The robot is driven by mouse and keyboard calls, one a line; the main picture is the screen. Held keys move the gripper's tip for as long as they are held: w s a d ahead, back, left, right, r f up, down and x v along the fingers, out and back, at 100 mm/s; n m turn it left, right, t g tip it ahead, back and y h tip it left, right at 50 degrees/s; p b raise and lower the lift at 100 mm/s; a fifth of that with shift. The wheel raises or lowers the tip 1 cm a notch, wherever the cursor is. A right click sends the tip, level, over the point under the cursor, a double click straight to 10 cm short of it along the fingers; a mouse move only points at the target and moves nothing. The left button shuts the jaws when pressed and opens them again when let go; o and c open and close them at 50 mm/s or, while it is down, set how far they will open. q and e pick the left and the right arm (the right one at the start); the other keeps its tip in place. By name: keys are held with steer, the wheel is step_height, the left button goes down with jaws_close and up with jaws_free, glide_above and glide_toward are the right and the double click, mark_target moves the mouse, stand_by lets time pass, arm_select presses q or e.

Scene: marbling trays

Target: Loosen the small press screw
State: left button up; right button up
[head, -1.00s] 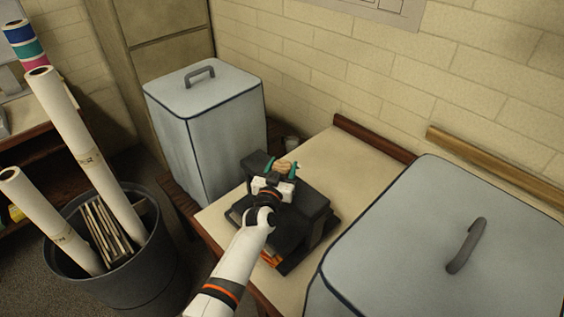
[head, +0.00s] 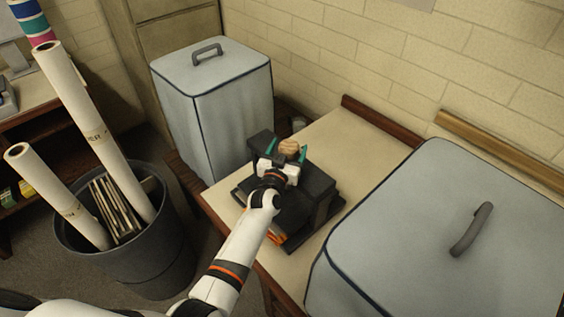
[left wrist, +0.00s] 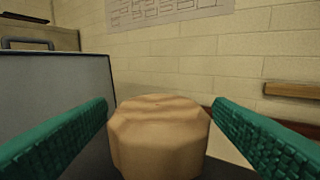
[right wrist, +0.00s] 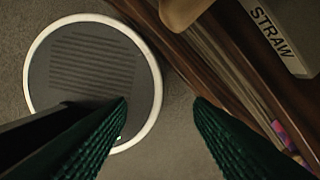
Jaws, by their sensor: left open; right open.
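The press (head: 315,190) is a black block-like device on the pale bench top. Its screw knob (head: 289,146) is tan, wooden-looking and faceted, and stands on top of the press. In the left wrist view the knob (left wrist: 158,138) fills the middle. My left gripper (head: 287,150) is open, with its green fingers on either side of the knob. Gaps show between the knob and both fingers in the left wrist view. My right gripper (right wrist: 160,105) is open and empty above the floor, away from the press.
A grey-blue covered bin (head: 215,110) stands behind left of the press, and a larger one (head: 450,235) stands close on its right. A dark bucket (head: 140,250) with paper rolls is at left. In the right wrist view a round white-rimmed floor object (right wrist: 153,100) lies below.

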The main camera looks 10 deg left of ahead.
arm_select(q)
steer(key=s+b, duration=0.1)
steer(key=s, duration=1)
steer(key=shift+a, duration=0.35)
stand_by(0.8)
